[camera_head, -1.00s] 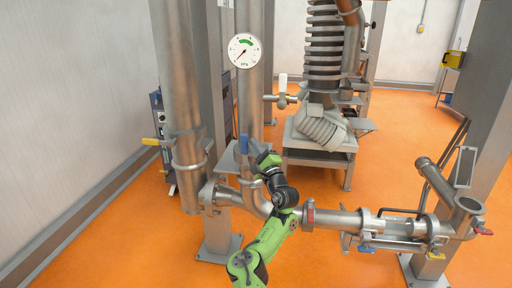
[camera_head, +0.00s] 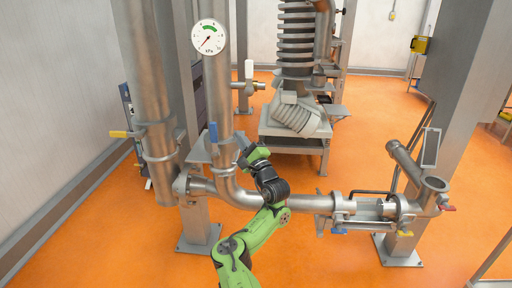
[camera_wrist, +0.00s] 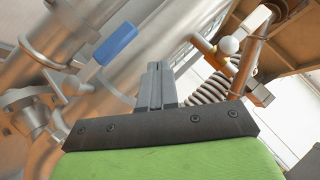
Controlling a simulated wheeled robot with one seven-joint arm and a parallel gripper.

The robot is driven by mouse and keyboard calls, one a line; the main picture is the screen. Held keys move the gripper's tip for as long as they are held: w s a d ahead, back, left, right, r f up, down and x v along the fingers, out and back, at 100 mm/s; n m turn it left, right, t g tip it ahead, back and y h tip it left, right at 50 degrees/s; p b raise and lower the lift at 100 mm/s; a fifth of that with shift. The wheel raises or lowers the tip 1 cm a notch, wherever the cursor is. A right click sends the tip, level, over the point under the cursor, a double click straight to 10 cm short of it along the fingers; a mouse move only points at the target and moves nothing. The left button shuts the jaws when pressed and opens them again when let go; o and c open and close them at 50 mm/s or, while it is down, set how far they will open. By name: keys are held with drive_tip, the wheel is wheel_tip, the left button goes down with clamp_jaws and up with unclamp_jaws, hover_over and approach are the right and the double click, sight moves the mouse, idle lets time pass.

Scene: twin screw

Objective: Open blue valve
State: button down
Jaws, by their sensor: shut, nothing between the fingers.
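A blue valve handle (camera_head: 213,132) stands upright beside the lower part of the vertical steel pipe. In the wrist view the blue handle (camera_wrist: 115,44) slants at upper left, left of my fingers. My gripper (camera_head: 243,152) is right of this handle in the head view, with a gap between them in the picture. In the wrist view my gripper (camera_wrist: 156,85) has its fingers together, with nothing between them and apart from the handle. A second blue handle (camera_head: 339,231) sits low under the horizontal pipe at right. The task does not tell which blue handle is meant.
A round pressure gauge (camera_head: 209,36) is mounted on the vertical pipe. A yellow handle (camera_head: 120,134) juts out at left. The horizontal pipe (camera_head: 310,204) runs right of my arm. A coiled grey machine (camera_head: 297,45) stands behind. Orange floor is clear at front right.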

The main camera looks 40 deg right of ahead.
drive_tip(key=s+b, duration=0.3)
drive_tip(key=s, duration=0.3)
drive_tip(key=shift+s, duration=0.3)
drive_tip(key=shift+d, duration=0.1)
